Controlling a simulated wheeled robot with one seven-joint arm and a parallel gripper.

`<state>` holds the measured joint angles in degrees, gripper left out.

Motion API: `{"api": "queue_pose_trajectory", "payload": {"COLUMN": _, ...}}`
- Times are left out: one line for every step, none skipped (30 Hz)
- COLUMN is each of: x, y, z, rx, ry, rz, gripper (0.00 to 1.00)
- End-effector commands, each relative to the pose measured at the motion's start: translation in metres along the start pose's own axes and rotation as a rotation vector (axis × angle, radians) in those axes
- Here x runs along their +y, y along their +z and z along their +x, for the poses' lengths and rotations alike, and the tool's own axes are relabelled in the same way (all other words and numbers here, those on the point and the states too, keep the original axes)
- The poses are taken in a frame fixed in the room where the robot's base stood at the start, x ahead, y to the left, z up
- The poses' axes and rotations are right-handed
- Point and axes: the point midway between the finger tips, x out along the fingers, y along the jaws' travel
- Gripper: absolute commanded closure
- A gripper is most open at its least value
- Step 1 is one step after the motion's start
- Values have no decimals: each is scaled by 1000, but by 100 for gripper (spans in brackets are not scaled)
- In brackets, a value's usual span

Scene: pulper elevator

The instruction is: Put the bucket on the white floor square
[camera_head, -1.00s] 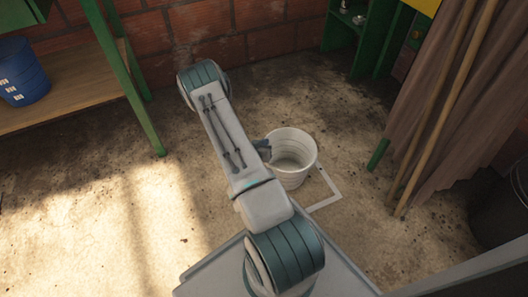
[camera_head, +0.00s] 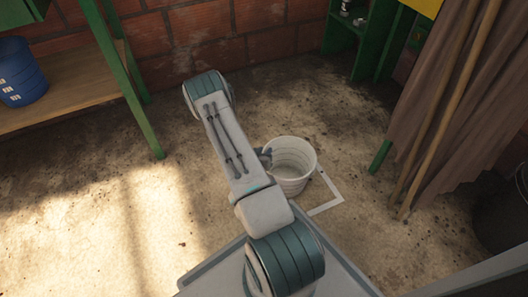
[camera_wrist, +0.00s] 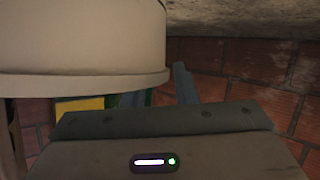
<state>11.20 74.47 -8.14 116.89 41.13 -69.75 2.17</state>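A green-legged bench (camera_head: 75,95) with a blue bucket (camera_head: 22,72) stands at the left. Wooden poles (camera_head: 440,120) and brown cloth (camera_head: 425,95) are at the right. A green shelf (camera_head: 365,45) is against the brick wall. The floor at left is clear.

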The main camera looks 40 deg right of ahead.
Motion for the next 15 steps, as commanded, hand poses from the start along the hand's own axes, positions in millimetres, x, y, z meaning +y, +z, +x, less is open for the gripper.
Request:
{"api": "queue_pose_trajectory", "payload": {"x": 0, "y": -1, "z": 0, "rx": 0, "ry": 0, "rz": 0, "gripper": 74}}
{"api": "queue_pose_trajectory", "payload": {"x": 0, "y": -1, "z": 0, "rx": 0, "ry": 0, "rz": 0, "gripper": 74}}
{"api": "queue_pose_trajectory", "payload": {"x": 1, "y": -3, "z": -1, "rx": 0, "ry": 0, "rz": 1, "gripper": 74}}
{"api": "queue_pose_trajectory", "payload": {"x": 0, "y": -3, "z": -5, "rx": -1, "ry": -1, "rz": -1, "gripper": 74}}
{"api": "queue_pose_trajectory", "payload": {"x": 0, "y": -4, "z": -9, "rx": -1, "ry": -2, "rz": -2, "gripper": 74}}
{"api": "queue_pose_trajectory", "payload": {"x": 0, "y": -4, "z": -16, "rx": -2, "ry": -3, "rz": -3, "gripper": 74}}
{"api": "queue_pose_trajectory", "payload": {"x": 0, "y": -5, "z": -21, "rx": -2, "ry": -3, "rz": -4, "gripper": 74}}
{"api": "queue_pose_trajectory", "payload": {"x": 0, "y": -5, "z": -27, "rx": -2, "ry": -3, "rz": -4, "gripper": 74}}
{"api": "queue_pose_trajectory", "payload": {"x": 0, "y": -6, "z": -36, "rx": -2, "ry": -4, "rz": -4, "gripper": 74}}
{"api": "queue_pose_trajectory", "payload": {"x": 0, "y": -6, "z": -43, "rx": -2, "ry": -4, "rz": -5, "gripper": 74}}
{"api": "queue_pose_trajectory", "payload": {"x": 0, "y": -6, "z": -49, "rx": -2, "ry": -4, "rz": -5, "gripper": 74}}
{"api": "queue_pose_trajectory", "payload": {"x": 1, "y": -6, "z": -59, "rx": -3, "ry": -4, "rz": -6, "gripper": 74}}
{"api": "queue_pose_trajectory", "payload": {"x": 1, "y": -6, "z": -65, "rx": -2, "ry": -4, "rz": -5, "gripper": 74}}
{"api": "queue_pose_trajectory", "payload": {"x": 1, "y": -6, "z": -72, "rx": -2, "ry": -4, "rz": -5, "gripper": 74}}
{"api": "queue_pose_trajectory", "payload": {"x": 1, "y": -6, "z": -80, "rx": -3, "ry": -4, "rz": -6, "gripper": 74}}
